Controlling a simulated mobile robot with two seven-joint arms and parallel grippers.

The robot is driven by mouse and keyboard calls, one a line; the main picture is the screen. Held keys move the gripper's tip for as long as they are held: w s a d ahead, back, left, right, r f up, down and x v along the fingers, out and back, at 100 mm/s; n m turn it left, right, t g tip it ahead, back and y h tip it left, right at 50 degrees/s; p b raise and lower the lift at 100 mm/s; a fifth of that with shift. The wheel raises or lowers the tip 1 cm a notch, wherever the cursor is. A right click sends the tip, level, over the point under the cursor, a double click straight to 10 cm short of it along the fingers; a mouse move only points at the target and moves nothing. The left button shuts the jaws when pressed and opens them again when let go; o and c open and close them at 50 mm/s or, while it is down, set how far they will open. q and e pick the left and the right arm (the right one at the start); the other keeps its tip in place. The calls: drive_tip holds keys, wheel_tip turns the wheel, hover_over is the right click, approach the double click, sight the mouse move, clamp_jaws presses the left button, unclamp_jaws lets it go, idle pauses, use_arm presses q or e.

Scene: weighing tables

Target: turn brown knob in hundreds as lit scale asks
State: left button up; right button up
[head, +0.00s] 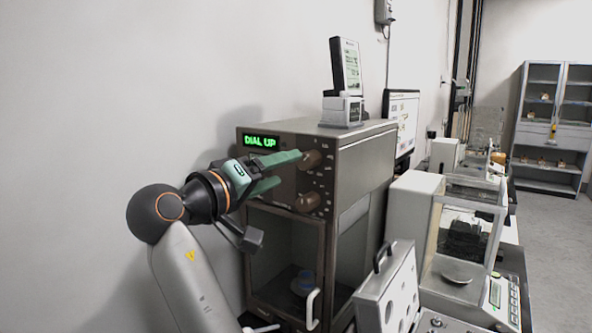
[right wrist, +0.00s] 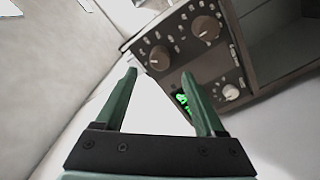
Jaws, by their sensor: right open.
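The brown scale (head: 365,165) stands against the wall in the head view. Its green lit display (head: 262,142) reads "DIAL UP", and the display's edge also shows in the right wrist view (right wrist: 183,103). Two brown knobs sit on its panel, an upper knob (head: 311,160) and a lower knob (head: 308,202). My right gripper (head: 290,169) has green fingers, is open and points at the upper knob. In the right wrist view the upper knob (right wrist: 159,58) appears between the fingertips, the lower knob (right wrist: 206,27) beyond them. Contact cannot be told. My left gripper is out of view.
A pale knob (right wrist: 231,92) is on the same panel. A small display unit (head: 344,110) stands on the scale. A glass-sided balance (head: 415,210) and a grey case (head: 385,300) stand to the right.

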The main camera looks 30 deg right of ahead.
drive_tip(key=shift+v, duration=2.4)
